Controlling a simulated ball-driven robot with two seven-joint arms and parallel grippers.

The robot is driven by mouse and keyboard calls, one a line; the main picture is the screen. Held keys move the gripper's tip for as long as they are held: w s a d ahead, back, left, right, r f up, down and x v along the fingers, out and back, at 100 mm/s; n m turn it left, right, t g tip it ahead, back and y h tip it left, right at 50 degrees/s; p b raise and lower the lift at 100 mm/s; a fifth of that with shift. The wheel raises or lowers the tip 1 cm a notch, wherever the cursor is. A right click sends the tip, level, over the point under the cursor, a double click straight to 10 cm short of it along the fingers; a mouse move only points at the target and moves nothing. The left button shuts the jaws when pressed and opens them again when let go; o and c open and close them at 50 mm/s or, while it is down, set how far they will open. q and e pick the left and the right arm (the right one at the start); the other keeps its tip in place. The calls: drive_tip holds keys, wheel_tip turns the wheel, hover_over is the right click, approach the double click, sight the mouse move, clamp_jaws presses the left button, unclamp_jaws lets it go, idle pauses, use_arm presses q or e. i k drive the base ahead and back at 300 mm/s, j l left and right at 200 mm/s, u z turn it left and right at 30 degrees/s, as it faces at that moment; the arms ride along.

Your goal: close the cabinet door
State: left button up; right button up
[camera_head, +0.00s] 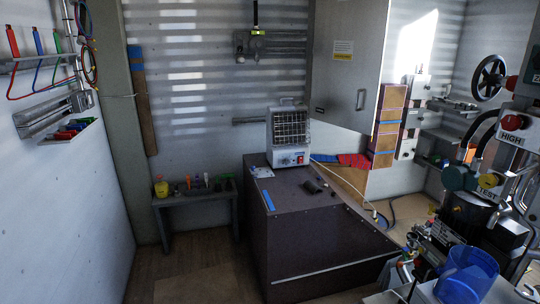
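The cabinet door (348,66) appears to be the tall light-grey panel at the upper centre right. It has a yellow and white label (343,50) and a small dark handle (361,99) near its lower right. Its slanted lower edge hangs above the bench, and it seems to stand open at an angle to the ribbed wall. Its upper end is cut off by the frame. The hinge side and the cabinet interior cannot be made out clearly. Neither of my grippers is in view.
A dark bench (310,215) with a caged heater (289,137) stands below and left of the door. Brown boxes (388,125) stand right of it. Valve machinery (500,180) and a blue container (468,272) crowd the right. The wooden floor (195,262) at left is clear.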

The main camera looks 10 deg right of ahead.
sight(350, 36)
drive_tip(key=i+l+z, duration=0.15)
drive_tip(key=i+z, duration=0.25)
drive_tip(key=i, duration=0.3)
drive_tip(key=i+z, duration=0.4)
drive_tip(key=i, duration=0.3)
drive_tip(key=i+j+u, duration=0.25)
drive_tip(key=i+j, duration=0.1)
drive_tip(key=i, duration=0.05)
